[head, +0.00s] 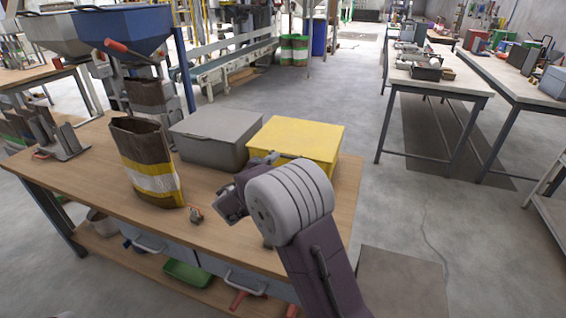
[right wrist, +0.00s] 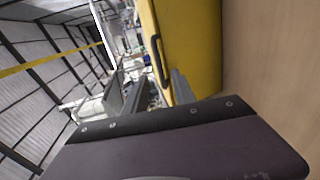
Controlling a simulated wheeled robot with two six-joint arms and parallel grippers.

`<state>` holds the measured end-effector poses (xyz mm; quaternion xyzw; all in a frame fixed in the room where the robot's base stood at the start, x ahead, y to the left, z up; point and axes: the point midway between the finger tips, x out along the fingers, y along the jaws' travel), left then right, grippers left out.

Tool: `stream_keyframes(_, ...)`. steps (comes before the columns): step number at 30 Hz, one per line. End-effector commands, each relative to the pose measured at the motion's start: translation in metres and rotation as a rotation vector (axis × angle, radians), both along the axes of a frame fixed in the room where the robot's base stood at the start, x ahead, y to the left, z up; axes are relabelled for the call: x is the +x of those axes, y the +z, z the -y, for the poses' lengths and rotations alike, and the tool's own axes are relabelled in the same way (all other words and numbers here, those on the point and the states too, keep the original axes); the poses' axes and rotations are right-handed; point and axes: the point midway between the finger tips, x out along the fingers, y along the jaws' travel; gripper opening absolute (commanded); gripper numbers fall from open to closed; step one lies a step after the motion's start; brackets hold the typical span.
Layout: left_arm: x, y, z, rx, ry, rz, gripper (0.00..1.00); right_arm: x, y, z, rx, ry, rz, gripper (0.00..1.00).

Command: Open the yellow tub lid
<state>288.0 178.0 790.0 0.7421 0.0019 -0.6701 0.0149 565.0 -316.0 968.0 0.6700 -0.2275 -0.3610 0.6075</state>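The yellow tub (head: 318,150) stands at the far right end of the wooden table, and its flat lid (head: 300,133) looks shut. In the right wrist view the yellow tub (right wrist: 195,40) fills the upper middle, with a dark handle (right wrist: 160,62) on its side. My right gripper (right wrist: 152,92) points towards the tub, its grey fingers apart with nothing clearly between them. One finger overlaps the tub's edge in that view; I cannot tell whether it touches. My left gripper is not in view.
A grey lidded tub (head: 215,137) stands just left of the yellow one. A brown, white and yellow bag (head: 148,165) stands upright on the wooden table (head: 100,185). A small object (head: 196,215) lies near the wrist. A blue hopper (head: 125,35) stands at the back left.

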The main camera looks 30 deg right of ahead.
Motion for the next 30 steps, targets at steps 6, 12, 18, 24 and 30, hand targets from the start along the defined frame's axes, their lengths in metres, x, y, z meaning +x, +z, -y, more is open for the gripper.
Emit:
stream_keyframes(6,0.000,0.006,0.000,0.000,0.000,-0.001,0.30,0.029,-0.009,0.036,0.001,-0.005,-0.002,0.32)
stream_keyframes(12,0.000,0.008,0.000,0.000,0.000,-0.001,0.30,0.047,-0.016,0.056,0.001,-0.002,-0.002,0.32)
stream_keyframes(18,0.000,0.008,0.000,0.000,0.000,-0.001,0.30,0.051,-0.017,0.060,0.000,-0.001,-0.002,0.32)
stream_keyframes(24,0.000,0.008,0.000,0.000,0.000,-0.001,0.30,0.051,-0.017,0.060,0.000,-0.001,-0.002,0.10)
stream_keyframes(30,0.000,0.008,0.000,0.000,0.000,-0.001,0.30,0.051,-0.018,0.060,0.001,-0.001,-0.001,0.00)
